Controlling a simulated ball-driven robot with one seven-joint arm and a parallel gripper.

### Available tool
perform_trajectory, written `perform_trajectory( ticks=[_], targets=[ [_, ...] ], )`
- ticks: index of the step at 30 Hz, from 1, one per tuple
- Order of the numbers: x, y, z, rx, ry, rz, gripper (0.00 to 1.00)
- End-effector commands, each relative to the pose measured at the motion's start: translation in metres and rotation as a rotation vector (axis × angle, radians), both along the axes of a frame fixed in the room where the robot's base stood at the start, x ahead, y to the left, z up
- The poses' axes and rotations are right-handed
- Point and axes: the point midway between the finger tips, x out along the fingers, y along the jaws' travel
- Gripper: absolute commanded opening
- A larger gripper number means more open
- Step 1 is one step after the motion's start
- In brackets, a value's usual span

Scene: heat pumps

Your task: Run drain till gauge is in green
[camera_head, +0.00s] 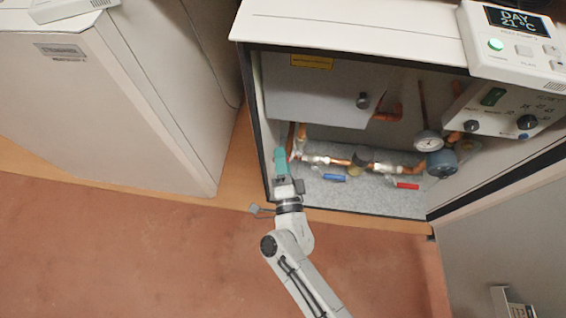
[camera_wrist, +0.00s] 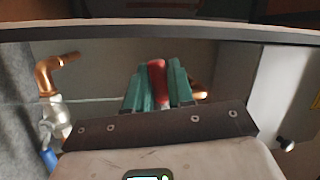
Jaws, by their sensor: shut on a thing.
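My gripper (camera_head: 281,160), with teal fingers, is inside the left edge of the open heat pump cabinet. In the wrist view the fingers (camera_wrist: 158,88) are shut on a red handle (camera_wrist: 157,80), which stands between them. Whether this handle belongs to the drain cannot be told; the fingers hide it in the head view. The round white gauge (camera_head: 428,142) sits on the pipework at the right. Its needle and any green zone are too small to read.
A blue lever (camera_head: 334,178) and a red lever (camera_head: 407,186) hang under the copper pipes. The cabinet door (camera_head: 500,250) stands open at the right. A white controller (camera_head: 515,45) lies on top. Another closed cabinet (camera_head: 100,110) stands left. Reddish floor in front is clear.

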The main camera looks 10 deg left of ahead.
Motion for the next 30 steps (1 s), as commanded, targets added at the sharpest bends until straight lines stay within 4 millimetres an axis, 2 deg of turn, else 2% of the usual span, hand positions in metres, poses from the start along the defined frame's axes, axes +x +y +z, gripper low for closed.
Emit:
perform_trajectory(
  ticks=[12,27,28,30],
  targets=[
    [0.000,0.000,0.007,0.186,-0.005,-0.002,0.00],
    [0.000,0.000,0.009,0.207,-0.006,-0.002,0.00],
    [0.000,0.000,0.009,0.207,-0.006,-0.002,0.24],
    [0.000,0.000,0.009,0.207,-0.006,-0.002,0.31]
  ],
)
